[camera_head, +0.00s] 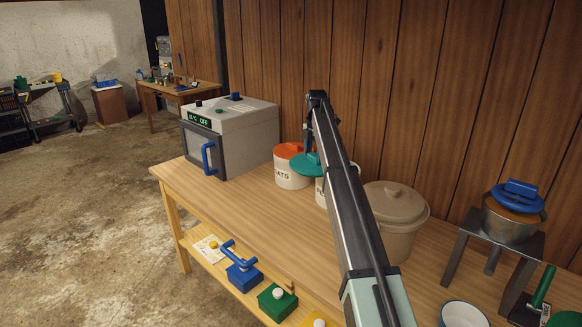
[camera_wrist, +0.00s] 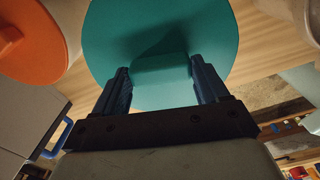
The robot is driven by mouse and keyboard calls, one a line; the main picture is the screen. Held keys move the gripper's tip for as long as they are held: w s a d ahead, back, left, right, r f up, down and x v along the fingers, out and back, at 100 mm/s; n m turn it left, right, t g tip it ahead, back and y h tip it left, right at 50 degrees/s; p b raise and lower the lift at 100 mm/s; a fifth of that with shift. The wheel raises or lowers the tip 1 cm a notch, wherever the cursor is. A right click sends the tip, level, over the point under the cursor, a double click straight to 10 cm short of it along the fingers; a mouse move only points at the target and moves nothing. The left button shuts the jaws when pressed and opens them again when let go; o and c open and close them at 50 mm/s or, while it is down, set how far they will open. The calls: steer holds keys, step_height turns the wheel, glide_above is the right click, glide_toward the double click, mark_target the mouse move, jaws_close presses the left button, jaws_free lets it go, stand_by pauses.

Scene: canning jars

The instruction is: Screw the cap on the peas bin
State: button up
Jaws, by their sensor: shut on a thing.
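The teal cap (camera_head: 304,166) is a round disc with a block-shaped handle. My gripper (camera_wrist: 161,75) is shut on that handle, with one blue finger on each side; the cap (camera_wrist: 160,25) fills the top middle of the wrist view. In the head view, a white bin (camera_head: 320,192) with mostly hidden lettering stands just below the cap, partly behind my arm. I cannot read its label or tell whether the cap touches its rim.
A white bin (camera_head: 292,178) with an orange lid (camera_head: 289,150), its label ending in "ATS", stands close at left. A grey oven (camera_head: 230,130) is farther left. A beige lidded pot (camera_head: 395,205) is right of my arm. The wooden bench front (camera_head: 245,205) is clear.

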steer(key=w+d+r+n, duration=0.25)
steer(key=w+d, duration=0.45)
steer(key=d, duration=0.4)
steer(key=shift+n, duration=0.25)
steer(key=shift+s+f, duration=0.15)
steer(key=shift+f, duration=1.2)
steer(key=shift+s+f, duration=0.1)
steer(key=shift+f, duration=1.25)
steer(key=shift+f, duration=1.05)
stand_by(0.6)
steer(key=o, duration=0.8)
steer(key=c, duration=0.6)
steer(key=shift+m, duration=2.3)
steer(key=m, duration=0.4)
steer(key=shift+m, duration=0.3)
